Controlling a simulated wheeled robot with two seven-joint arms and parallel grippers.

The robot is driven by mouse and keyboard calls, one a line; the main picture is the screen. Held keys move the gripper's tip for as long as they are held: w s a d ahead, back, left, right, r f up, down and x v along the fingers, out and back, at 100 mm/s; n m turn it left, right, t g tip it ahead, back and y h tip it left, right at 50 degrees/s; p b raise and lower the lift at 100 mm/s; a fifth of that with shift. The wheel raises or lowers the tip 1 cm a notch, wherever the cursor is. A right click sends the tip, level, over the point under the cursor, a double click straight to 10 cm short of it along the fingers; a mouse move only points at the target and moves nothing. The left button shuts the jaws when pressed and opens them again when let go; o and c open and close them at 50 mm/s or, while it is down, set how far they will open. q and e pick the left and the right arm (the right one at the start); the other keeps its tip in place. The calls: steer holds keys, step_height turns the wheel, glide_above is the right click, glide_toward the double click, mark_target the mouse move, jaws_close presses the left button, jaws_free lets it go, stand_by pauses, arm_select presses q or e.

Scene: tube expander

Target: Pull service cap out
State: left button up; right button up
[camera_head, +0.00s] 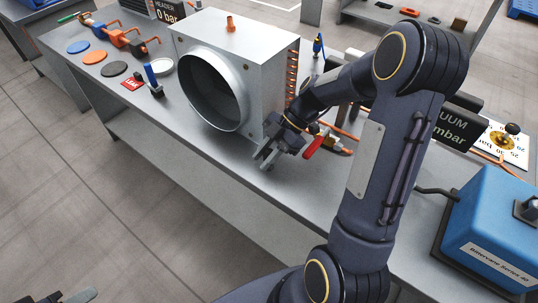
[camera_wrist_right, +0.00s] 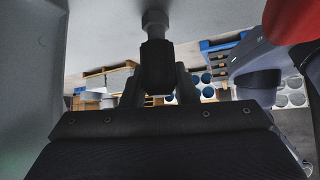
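A dark cap-like piece (camera_wrist_right: 157,66) sits on a grey stem in the right wrist view; it seems to be the service cap. My right gripper (camera_wrist_right: 158,88) has its two fingers on either side of this piece, close to it. I cannot tell whether they press on it. In the head view my right gripper (camera_head: 268,156) is low beside the front corner of the grey metal housing (camera_head: 255,60), over the bench edge, and the cap is not clear there. Part of my left gripper (camera_head: 78,297) shows at the bottom left, away from the bench.
A red-handled valve (camera_head: 313,146) and copper pipe are just right of my right gripper. A blue pump (camera_head: 490,225) stands at the bench's right end. Coloured discs and a blue-handled tool (camera_head: 153,78) lie left of the housing. The floor in front is clear.

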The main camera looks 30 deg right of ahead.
mark_target(265, 152)
jaws_close()
steer(key=shift+r, duration=0.6)
stand_by(0.3)
steer(key=shift+r+p, duration=0.85)
steer(key=shift+r, duration=1.5)
